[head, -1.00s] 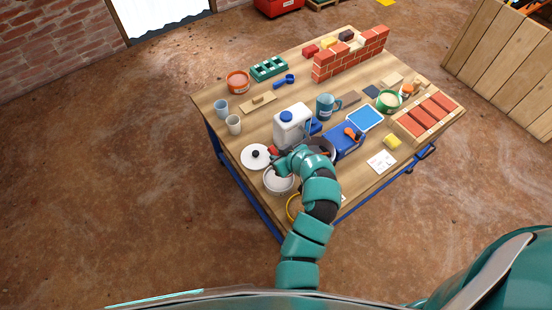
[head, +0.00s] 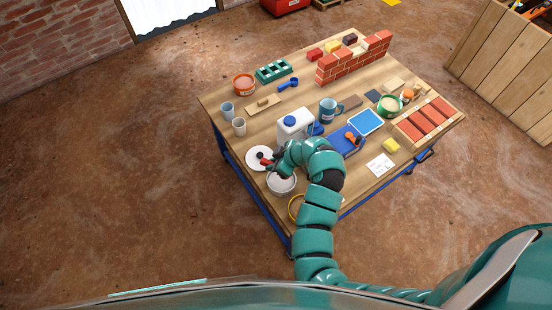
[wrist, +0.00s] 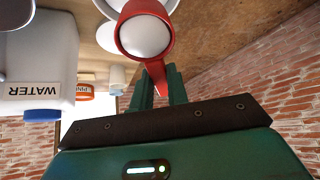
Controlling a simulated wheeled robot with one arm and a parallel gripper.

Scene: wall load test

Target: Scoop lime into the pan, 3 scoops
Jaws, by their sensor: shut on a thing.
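My gripper (wrist: 160,88) is shut on the handle of a red scoop (wrist: 162,80). The scoop's round bowl holds a smooth white fill that looks like lime (wrist: 145,36). In the head view the red scoop (head: 266,161) shows at the gripper, between a white lid (head: 256,156) and a white round tub (head: 271,187). The tub's rim also shows behind the scoop in the wrist view (wrist: 173,5). A grey rounded edge at the wrist view's upper left may be the pan; I cannot tell. My arm hides the table between the tub and the blue box (head: 345,140).
A white water jug (head: 294,126) stands close behind my gripper. Two cups (head: 239,127) stand at the left edge.

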